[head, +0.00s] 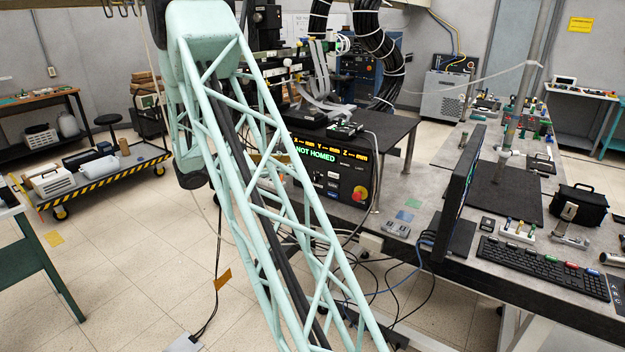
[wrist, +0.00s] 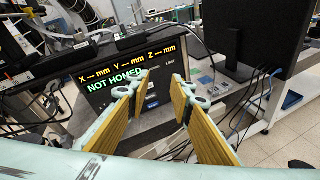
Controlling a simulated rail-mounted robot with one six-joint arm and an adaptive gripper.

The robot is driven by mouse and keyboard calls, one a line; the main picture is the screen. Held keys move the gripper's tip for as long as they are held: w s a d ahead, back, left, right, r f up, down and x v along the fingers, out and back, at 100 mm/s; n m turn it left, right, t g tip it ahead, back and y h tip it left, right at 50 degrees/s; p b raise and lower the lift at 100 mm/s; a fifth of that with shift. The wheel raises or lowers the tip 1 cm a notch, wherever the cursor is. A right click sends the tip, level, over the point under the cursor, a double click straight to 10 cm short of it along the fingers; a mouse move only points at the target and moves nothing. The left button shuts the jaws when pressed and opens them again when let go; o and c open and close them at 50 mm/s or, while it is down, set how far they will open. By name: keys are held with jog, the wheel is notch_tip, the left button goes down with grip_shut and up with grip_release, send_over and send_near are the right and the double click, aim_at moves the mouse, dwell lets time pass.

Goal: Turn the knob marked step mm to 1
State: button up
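The black control box (head: 318,190) stands below the dark bench top, behind my pale green lattice arm. Its display reads NOT HOMED in green under yellow X, Y and Z mm readouts. Part of its front is hidden by my arm. In the wrist view, the same box (wrist: 168,76) is ahead of my gripper (wrist: 163,79). My gripper's two yellow-padded fingers are spread apart and empty, with the box front showing between them. The knob marked step mm cannot be made out; small labels are too blurred to read, and fingers cover part of the panel.
A red emergency-stop button (head: 360,193) sits at the box's right. A monitor (head: 458,198) and keyboard (head: 540,266) stand on the bench to the right. The monitor (wrist: 243,38) is also close by in the wrist view. Loose cables (head: 372,262) hang below the bench.

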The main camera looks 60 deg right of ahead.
jog(key=w+d+f+n+t+h+p, duration=0.1)
jog(key=w+d+f+n+h, duration=0.2)
jog(key=d+f, duration=0.45)
jog(key=n+t+p, duration=0.1)
jog(key=n+t, duration=0.2)
jog(key=n, duration=0.1)
send_near(315, 177)
jog(key=shift+w+a+f, duration=0.1)
jog(key=shift+a, duration=1.25)
jog(key=shift+w+a+f, duration=0.1)
jog(key=shift+w+a, duration=0.05)
jog(key=shift+a, duration=1.2)
jog(key=shift+d, duration=0.1)
jog(key=shift+s+d, duration=0.2)
jog(key=shift+d, duration=6.6)
jog(key=shift+c, duration=0.7)
grip_shut()
